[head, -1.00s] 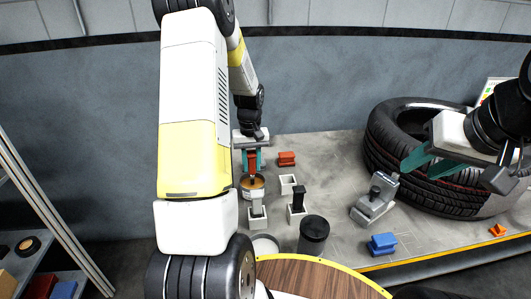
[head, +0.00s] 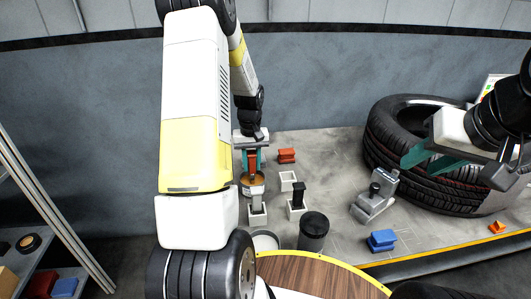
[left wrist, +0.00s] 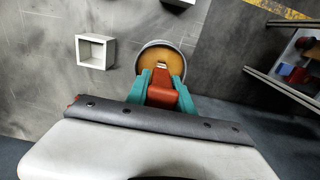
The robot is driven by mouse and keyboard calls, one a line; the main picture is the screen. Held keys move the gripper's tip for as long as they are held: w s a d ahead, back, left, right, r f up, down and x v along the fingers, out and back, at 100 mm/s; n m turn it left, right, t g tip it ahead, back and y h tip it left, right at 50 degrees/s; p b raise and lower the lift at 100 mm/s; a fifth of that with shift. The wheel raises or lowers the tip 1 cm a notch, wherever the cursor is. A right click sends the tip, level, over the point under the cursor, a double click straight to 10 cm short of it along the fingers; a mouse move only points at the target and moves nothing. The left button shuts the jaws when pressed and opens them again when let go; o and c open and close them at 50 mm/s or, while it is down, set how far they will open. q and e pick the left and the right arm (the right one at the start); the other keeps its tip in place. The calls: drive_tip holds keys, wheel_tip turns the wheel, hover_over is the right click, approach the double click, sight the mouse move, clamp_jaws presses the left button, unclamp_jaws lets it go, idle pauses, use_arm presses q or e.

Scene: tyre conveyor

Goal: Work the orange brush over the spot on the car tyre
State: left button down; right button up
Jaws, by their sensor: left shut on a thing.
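My left gripper (head: 251,158) is shut on the orange brush (head: 252,162), whose red-orange body shows between teal fingers, also in the left wrist view (left wrist: 160,92). The brush points down at a round tin with orange-brown contents (head: 253,188), seen below it in the left wrist view (left wrist: 166,58). The brush's lower end is hard to make out, so I cannot tell whether it touches the contents. The black car tyre (head: 383,143) lies on its side at the right. My right gripper (head: 432,160) is open and empty in front of the tyre. I cannot make out the spot.
Small square holders (head: 289,176) stand near the tin, some with parts in them. A dark cylinder (head: 313,233), a grey device (head: 374,204), a red block (head: 286,156) and a blue block (head: 382,241) stand on the grey bench.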

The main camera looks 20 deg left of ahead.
sight(251, 152)
use_arm(q)
drive_tip(key=shift+r, duration=2.6)
